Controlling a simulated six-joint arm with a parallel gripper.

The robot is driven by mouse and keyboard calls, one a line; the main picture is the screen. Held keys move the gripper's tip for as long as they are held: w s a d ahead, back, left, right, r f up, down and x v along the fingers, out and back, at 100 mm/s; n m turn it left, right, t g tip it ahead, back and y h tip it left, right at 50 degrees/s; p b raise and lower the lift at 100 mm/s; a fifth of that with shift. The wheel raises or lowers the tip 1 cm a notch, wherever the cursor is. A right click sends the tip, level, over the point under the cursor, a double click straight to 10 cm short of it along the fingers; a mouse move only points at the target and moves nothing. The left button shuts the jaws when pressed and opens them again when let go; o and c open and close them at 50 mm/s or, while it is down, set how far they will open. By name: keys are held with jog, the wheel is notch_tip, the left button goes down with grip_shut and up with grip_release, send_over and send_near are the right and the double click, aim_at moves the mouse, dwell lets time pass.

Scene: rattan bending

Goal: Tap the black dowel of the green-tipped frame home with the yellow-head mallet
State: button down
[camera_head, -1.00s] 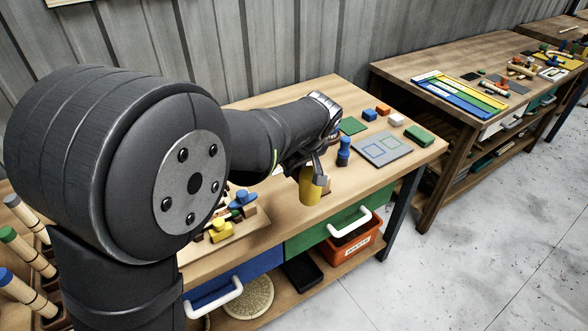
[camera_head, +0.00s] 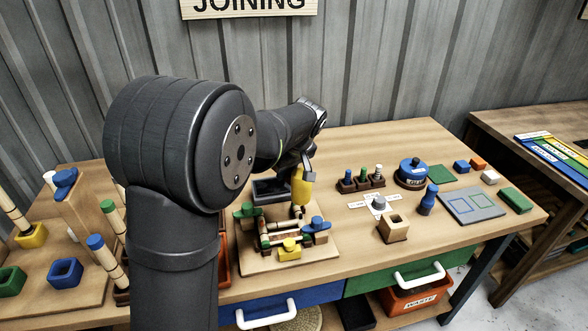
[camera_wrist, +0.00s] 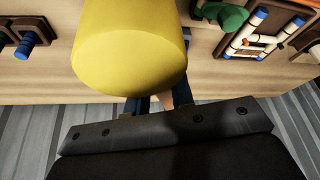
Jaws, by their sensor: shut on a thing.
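My gripper (camera_head: 308,172) is shut on the yellow-head mallet, whose yellow head (camera_head: 300,188) hangs below it. In the wrist view the yellow head (camera_wrist: 130,45) fills the upper middle and hides what lies behind it. The head is above the far side of a small rattan frame (camera_head: 290,233), which lies on a wooden board (camera_head: 250,263) among green, blue and yellow blocks. I cannot make out the black dowel or tell whether the mallet touches anything.
A dark tray (camera_head: 270,188) sits behind the board. To the right stand a wooden block with a hole (camera_head: 394,228), a blue bottle-shaped thing (camera_head: 428,200) and a round blue-topped device (camera_head: 411,173). Upright poles (camera_head: 103,255) stand at the left.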

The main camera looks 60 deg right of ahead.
jog(key=shift+f, duration=1.3)
jog(key=shift+f, duration=1.8)
jog(key=shift+r, duration=1.75)
jog(key=shift+f, duration=0.35)
jog(key=shift+f, duration=0.1)
